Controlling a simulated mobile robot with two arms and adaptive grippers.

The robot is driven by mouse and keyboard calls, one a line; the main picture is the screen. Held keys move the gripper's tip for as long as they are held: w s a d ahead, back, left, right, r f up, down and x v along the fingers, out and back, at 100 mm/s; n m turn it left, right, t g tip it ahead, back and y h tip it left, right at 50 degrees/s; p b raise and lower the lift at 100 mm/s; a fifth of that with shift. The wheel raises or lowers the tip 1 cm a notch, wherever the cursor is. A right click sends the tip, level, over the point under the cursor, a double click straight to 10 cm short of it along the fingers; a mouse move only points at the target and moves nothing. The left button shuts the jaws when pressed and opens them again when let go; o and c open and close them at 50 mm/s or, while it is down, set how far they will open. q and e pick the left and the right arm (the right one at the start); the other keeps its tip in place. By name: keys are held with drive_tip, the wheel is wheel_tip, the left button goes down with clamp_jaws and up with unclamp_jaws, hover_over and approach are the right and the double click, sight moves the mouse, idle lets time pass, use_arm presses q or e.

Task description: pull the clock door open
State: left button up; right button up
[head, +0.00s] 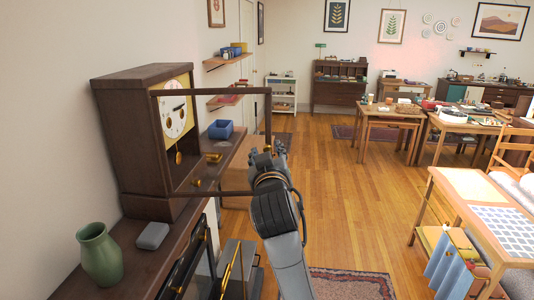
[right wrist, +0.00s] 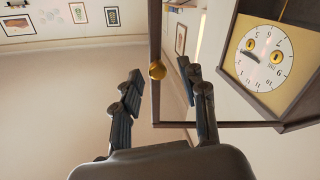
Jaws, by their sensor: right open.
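The dark wood clock (head: 137,130) stands on the shelf at the left, with a cream dial and a brass pendulum. Its framed door (head: 212,91) stands swung out from the case, towards the right of the head view. The dial also shows in the right wrist view (right wrist: 263,58). My right gripper (head: 266,150) is at the door's free edge. In the right wrist view, its fingers (right wrist: 162,72) are open, one on each side of the door stile (right wrist: 155,28) and its round brass knob (right wrist: 157,70). Contact cannot be told. My left gripper is out of view.
A green vase (head: 99,255) and a grey rounded box (head: 152,236) stand on the shelf before the clock. A blue bin (head: 220,129) sits beyond it.

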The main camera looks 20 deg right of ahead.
drive_tip(key=shift+d+r, duration=0.1)
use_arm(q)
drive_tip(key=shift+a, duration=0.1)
use_arm(e)
approach(266, 105)
drive_tip(key=w, duration=0.3)
drive_tip(key=w+d, duration=0.1)
drive_tip(key=w, duration=0.1)
